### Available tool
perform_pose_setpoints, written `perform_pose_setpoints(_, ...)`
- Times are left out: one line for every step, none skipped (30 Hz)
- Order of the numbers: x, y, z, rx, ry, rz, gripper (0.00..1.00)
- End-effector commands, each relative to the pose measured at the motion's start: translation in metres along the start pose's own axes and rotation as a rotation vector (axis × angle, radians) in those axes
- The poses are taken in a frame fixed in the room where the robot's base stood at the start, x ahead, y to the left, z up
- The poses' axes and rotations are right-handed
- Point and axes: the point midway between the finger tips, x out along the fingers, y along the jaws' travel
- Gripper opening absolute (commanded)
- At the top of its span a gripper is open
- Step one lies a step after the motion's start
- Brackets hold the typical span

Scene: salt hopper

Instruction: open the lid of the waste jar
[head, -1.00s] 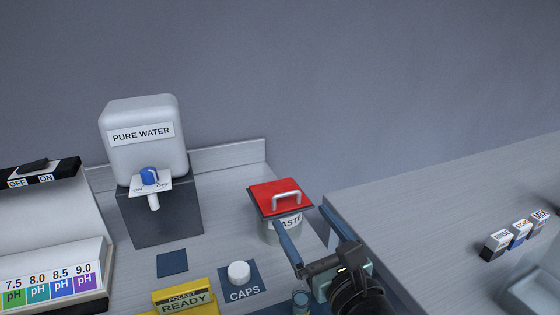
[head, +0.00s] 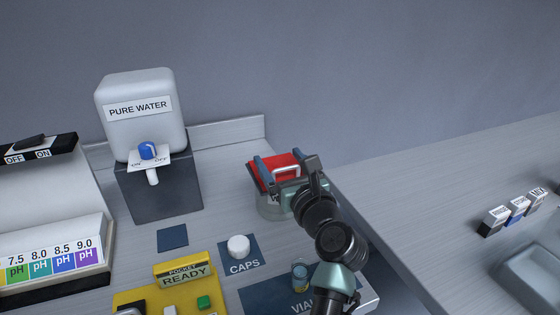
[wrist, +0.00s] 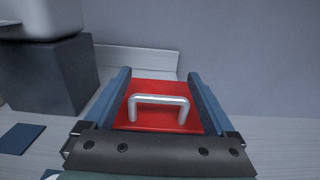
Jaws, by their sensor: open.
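The waste jar (head: 268,207) stands on the bench, partly hidden behind my gripper in the head view. Its red square lid (head: 276,164) lies shut on top, with a pale metal loop handle (head: 287,170). My gripper (head: 278,160) is open, its two blue fingers reaching over the lid, one at each side. In the wrist view the fingers flank the red lid (wrist: 158,91), and the handle (wrist: 158,101) stands between them with a gap on both sides. I cannot tell whether the fingers touch the lid.
A pure water tank (head: 142,112) stands on a dark block to the left. A gap separates this bench from the right-hand counter (head: 420,190).

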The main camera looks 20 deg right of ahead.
Motion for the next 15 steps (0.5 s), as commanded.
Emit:
perform_pose_setpoints(0.0026,-0.0001,0.0002,0.0,0.0,0.0,0.9)
perform_pose_setpoints(0.0035,-0.0001,0.0004,0.0,-0.001,0.0,0.9)
perform_pose_setpoints(0.0044,-0.0001,0.0006,0.0,-0.001,0.0,0.9)
perform_pose_setpoints(0.0048,0.0,0.0005,0.0,0.0,0.0,0.9)
perform_pose_setpoints(0.005,0.0,0.0005,0.0,0.0,0.0,0.9)
perform_pose_setpoints(0.0051,0.0001,0.0004,0.0,0.0,0.0,0.9)
perform_pose_setpoints(0.0051,0.0001,0.0004,0.0,0.0,0.0,0.9)
perform_pose_setpoints(0.005,0.0001,0.0004,0.0,0.0,0.0,0.9)
perform_pose_setpoints(0.005,0.0001,0.0004,-0.001,0.0,0.0,0.9)
perform_pose_setpoints(0.0049,0.0001,0.0004,0.0,0.0,0.0,0.9)
perform_pose_setpoints(0.0049,0.0001,0.0004,-0.001,0.0,0.0,0.9)
perform_pose_setpoints(0.0049,0.0001,0.0004,0.0,0.0,0.0,0.83)
perform_pose_setpoints(0.0048,0.0002,0.0004,0.0,0.0,0.0,0.78)
perform_pose_setpoints(0.0048,0.0001,0.0004,0.0,0.0,0.0,0.72)
perform_pose_setpoints(0.0048,0.0002,0.0004,0.0,0.0,0.0,0.65)
